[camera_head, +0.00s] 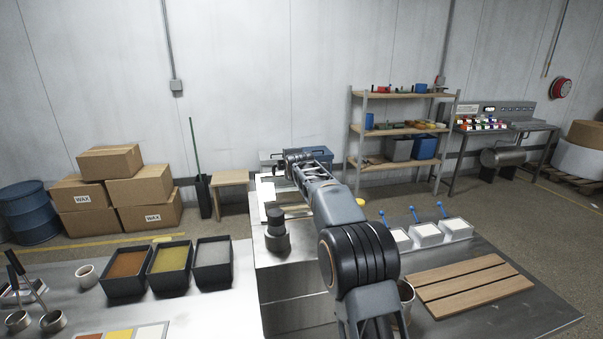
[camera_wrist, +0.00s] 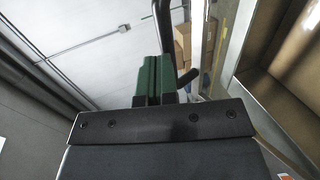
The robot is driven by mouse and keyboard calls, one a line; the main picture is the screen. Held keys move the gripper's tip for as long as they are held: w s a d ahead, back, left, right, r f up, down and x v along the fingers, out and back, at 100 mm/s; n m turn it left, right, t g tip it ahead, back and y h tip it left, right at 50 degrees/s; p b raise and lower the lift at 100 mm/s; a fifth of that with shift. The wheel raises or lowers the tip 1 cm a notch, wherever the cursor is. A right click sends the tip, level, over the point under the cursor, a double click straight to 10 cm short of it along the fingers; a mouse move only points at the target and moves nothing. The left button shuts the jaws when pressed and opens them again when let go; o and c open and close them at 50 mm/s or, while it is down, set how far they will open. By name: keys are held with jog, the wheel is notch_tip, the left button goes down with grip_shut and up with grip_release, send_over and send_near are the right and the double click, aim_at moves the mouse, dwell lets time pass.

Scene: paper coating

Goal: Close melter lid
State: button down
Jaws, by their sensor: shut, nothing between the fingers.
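A steel cabinet, which looks like the melter (camera_head: 290,290), stands in the middle of the head view between two steel tables. A dark cylindrical unit (camera_head: 277,238) is on its top. My arm reaches away over it and hides much of its top, so the lid's position cannot be made out clearly. My gripper (camera_head: 298,157) is small at the far end of the arm. In the wrist view its green fingers (camera_wrist: 153,75) are together with nothing between them. A dark curved rod (camera_wrist: 167,45) shows just beyond the fingers; contact cannot be told.
Black bins (camera_head: 168,266) of coloured material stand on the left table. White-topped blocks with blue handles (camera_head: 427,232) and a slatted wooden board (camera_head: 470,282) are on the right table. A shelf (camera_head: 400,129) and wax boxes (camera_head: 140,190) stand behind.

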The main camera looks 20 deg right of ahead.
jog(key=w+f, duration=0.1)
jog(key=f, duration=0.2)
jog(key=w+f, duration=0.1)
jog(key=shift+w+f+p, duration=0.2)
jog(key=shift+w+p, duration=0.1)
jog(key=shift+w, duration=0.05)
jog(key=shift+w+d+f, duration=0.2)
jog(key=shift+w+f, duration=0.1)
jog(key=shift+f, duration=0.55)
